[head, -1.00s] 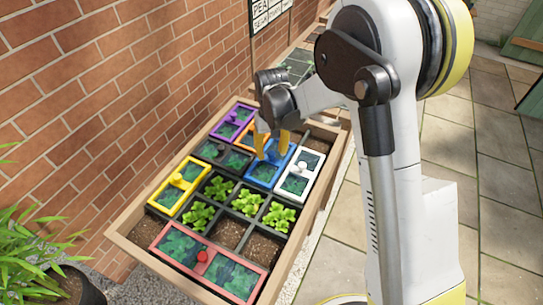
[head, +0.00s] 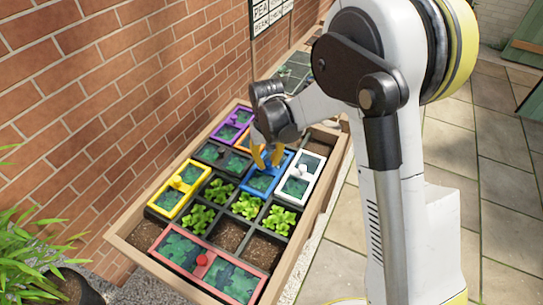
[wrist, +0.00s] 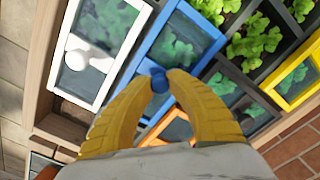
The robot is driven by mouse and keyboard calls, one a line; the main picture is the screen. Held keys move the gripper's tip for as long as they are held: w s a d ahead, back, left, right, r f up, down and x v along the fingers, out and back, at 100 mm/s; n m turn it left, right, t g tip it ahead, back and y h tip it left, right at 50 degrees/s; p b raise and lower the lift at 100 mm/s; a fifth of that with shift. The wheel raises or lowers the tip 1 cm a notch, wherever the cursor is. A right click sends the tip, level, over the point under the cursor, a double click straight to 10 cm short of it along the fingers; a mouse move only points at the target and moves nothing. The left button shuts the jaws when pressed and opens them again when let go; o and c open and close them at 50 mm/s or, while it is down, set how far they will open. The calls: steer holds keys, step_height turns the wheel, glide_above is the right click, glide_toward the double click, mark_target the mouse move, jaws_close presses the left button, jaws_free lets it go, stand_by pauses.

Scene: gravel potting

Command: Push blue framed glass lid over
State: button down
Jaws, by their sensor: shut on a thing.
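The blue framed glass lid (head: 261,184) lies over the planter grid near its middle, between the white framed lid (head: 301,180) and the dark framed lid (head: 222,157). My gripper (head: 267,164) reaches down onto it from behind. In the wrist view the yellow fingers are closed around the blue knob (wrist: 159,82) in the middle of the lid (wrist: 187,40). Green leaves show through its glass. Part of the lid's far half is hidden by my fingers.
Yellow (head: 181,188), purple (head: 232,125), orange (head: 244,142) and red (head: 208,263) framed lids lie on the same grid. Open cells with leafy plants (head: 246,205) lie just in front of the blue lid. A wooden rim surrounds the grid; a brick wall (head: 100,100) stands at left.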

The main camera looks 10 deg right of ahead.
steer(key=s+a, duration=0.3)
steer(key=s, duration=0.2)
steer(key=s+a, duration=0.3)
steer(key=s, duration=0.2)
steer(key=s+a, duration=0.4)
steer(key=s, duration=0.1)
steer(key=shift+s+b, duration=0.1)
steer(key=shift+b, duration=0.2)
steer(key=c, duration=1.2)
jaws_free()
step_height(320, 180, up, 12)
steer(key=s+d+r+t, duration=0.1)
steer(key=d+r+t, duration=0.1)
steer(key=d, duration=0.6)
steer(key=s+d+r+m+t, duration=0.1)
steer(key=s+d+r+t, duration=0.1)
steer(key=d, duration=0.5)
steer(key=s+d+r+m+t, duration=0.1)
steer(key=s+d+r+t, duration=0.1)
steer(key=d, duration=0.6)
steer(key=shift+d+r+t, duration=0.3)
steer(key=shift+r+t, duration=0.3)
